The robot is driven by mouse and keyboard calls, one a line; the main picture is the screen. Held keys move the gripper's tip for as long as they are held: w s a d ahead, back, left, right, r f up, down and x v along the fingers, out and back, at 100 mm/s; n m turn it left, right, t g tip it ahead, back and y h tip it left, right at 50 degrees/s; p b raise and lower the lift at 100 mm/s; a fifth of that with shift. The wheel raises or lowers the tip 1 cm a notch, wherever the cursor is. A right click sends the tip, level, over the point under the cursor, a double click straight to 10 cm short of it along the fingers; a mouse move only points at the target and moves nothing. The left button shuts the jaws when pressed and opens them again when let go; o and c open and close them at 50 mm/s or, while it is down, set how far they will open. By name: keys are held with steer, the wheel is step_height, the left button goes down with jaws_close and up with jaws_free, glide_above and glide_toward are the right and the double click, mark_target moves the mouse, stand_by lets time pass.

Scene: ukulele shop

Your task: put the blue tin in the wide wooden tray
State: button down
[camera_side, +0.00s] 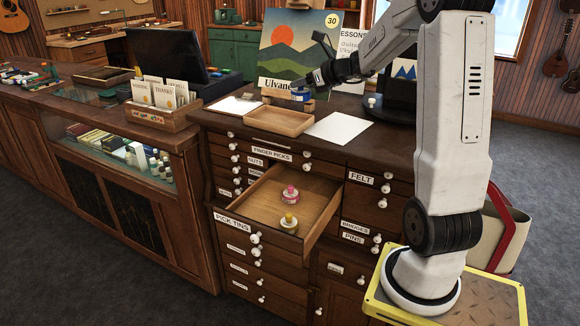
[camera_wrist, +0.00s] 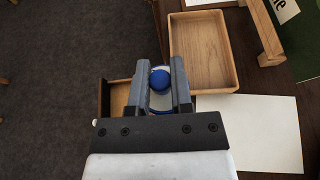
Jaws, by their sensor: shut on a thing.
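The blue tin (camera_side: 300,95) is between the fingers of my gripper (camera_side: 305,86), which is shut on it. In the wrist view its round blue knob (camera_wrist: 160,80) shows between the two grey fingers, with a paler rim around it. The wide wooden tray (camera_side: 280,122) is shallow, empty and sits on the cabinet top. In the side view the tin is held above the counter, near the tray's back right. In the wrist view the tray (camera_wrist: 202,50) lies just beyond and right of the fingertips. The tin's underside is hidden.
White paper (camera_side: 340,128) lies right of the tray. A landscape picture (camera_side: 292,45) stands behind it, and a card box (camera_side: 150,120) stands to the left.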

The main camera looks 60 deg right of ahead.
steer(key=shift+d+r, duration=0.25)
steer(key=shift+r, duration=0.1)
steer(key=shift+w, duration=0.15)
steer(key=shift+w+d+f, duration=0.15)
steer(key=w+d+f, duration=0.4)
steer(key=w, duration=0.3)
glide_above(279, 123)
steer(key=shift+s+f, duration=0.1)
steer(key=shift+f, duration=2.45)
steer(key=shift+w+d+f, duration=0.1)
steer(key=shift+w+f, duration=0.15)
steer(key=shift+f, duration=1.6)
